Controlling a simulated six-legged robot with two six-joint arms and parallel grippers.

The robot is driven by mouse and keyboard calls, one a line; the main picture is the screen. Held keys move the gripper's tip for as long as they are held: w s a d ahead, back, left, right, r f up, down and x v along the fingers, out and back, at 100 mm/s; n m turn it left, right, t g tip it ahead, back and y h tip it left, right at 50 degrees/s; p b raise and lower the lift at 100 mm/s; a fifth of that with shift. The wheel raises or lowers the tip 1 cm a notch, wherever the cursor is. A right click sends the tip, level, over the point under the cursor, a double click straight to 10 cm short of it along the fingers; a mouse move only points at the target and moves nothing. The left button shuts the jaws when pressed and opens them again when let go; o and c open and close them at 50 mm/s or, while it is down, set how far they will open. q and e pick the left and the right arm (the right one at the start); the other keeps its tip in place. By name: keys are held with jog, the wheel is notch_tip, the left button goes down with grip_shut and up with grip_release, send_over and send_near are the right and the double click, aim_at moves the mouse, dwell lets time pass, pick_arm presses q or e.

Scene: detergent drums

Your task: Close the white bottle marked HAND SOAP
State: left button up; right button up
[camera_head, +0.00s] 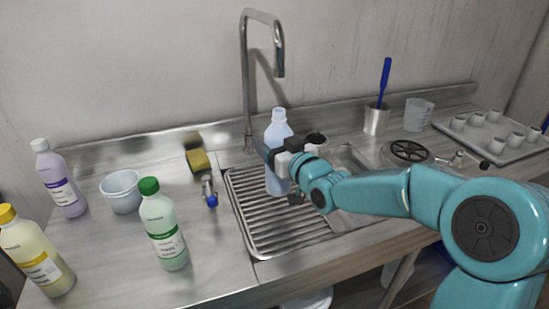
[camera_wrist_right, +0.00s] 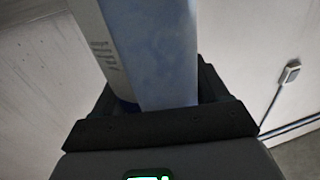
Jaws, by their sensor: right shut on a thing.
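A pale bluish-white bottle (camera_head: 279,133) stands upright over the ribbed drainboard. My right gripper (camera_head: 283,158) is shut on it from the right side. In the right wrist view the bottle (camera_wrist_right: 155,50) fills the space between the dark fingers (camera_wrist_right: 160,110), with part of a label and small unreadable print at its left edge. I cannot read HAND SOAP on any bottle. The held bottle's narrow top is pale; I cannot tell whether a cap is on it. Its base is partly hidden by the gripper, and I cannot tell if it touches the drainboard. My left gripper is not in view.
At left stand a purple bottle (camera_head: 62,185), a yellow bottle (camera_head: 35,258), a green-capped bottle (camera_head: 163,232) and a white bowl (camera_head: 122,193). A sponge (camera_head: 198,160) lies behind. The faucet (camera_head: 247,80) rises behind the drainboard (camera_head: 262,230). A tray (camera_head: 525,151) with several white cups is at right.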

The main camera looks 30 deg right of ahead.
aim_at(275, 126)
notch_tip(275, 126, up, 4)
jog(key=shift+r, duration=0.1)
jog(key=o, duration=0.9)
jog(key=c, duration=1.1)
jog(key=shift+o, duration=0.2)
